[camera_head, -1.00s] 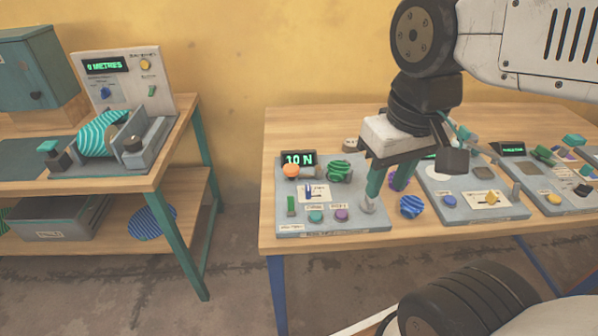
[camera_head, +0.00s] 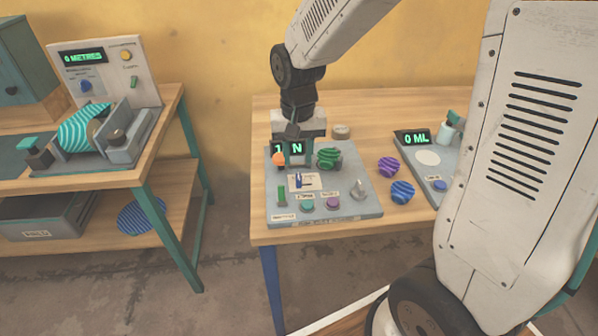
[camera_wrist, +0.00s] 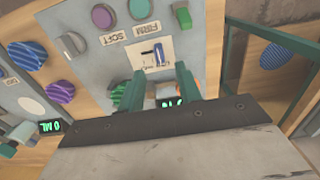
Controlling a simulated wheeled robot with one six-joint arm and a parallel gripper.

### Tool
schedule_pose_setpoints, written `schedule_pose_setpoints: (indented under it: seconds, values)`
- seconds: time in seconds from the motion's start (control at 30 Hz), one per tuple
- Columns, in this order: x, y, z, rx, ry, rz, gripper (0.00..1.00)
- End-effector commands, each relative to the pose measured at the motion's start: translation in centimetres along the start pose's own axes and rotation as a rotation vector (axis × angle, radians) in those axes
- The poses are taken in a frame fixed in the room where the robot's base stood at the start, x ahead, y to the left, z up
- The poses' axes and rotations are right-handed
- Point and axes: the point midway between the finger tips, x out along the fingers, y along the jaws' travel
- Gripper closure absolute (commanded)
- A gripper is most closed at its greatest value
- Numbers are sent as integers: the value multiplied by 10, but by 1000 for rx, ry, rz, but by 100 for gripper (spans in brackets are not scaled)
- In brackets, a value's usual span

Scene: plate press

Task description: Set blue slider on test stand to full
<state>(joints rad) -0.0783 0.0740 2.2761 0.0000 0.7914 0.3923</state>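The test stand (camera_head: 341,212) is a grey panel on the wooden table, with a partly covered green "N" readout (camera_head: 297,148). Its blue slider (camera_head: 298,181) sits on a small pale card near the panel's middle left. The slider also shows in the wrist view (camera_wrist: 158,53), just beyond my fingertips and roughly between them. My gripper (camera_head: 294,158) hangs over the back part of the stand, with the readout partly behind it. In the wrist view, its two green fingers (camera_wrist: 160,74) stand apart with no object held between them. Contact with the slider cannot be made out.
An orange knob (camera_head: 279,159) and a green striped ball (camera_head: 328,158) are close to my gripper. Green (camera_head: 307,205) and purple (camera_head: 333,203) buttons lie in front of the slider. Purple (camera_head: 388,167) and blue (camera_head: 402,191) striped balls lie right of the stand.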

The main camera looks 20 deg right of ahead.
Motion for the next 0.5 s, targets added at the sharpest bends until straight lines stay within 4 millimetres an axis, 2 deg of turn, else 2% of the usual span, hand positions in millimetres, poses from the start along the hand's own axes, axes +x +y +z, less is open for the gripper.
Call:
schedule_pose_setpoints:
  seconds: [0.1, 0.3, 0.5]
  values:
    - [22, 1, 1, 1, -4, 2, 65]
    - [50, 1, 1, 1, -4, 2, 65]
    - [60, 1, 0, 0, -1, 0, 65]
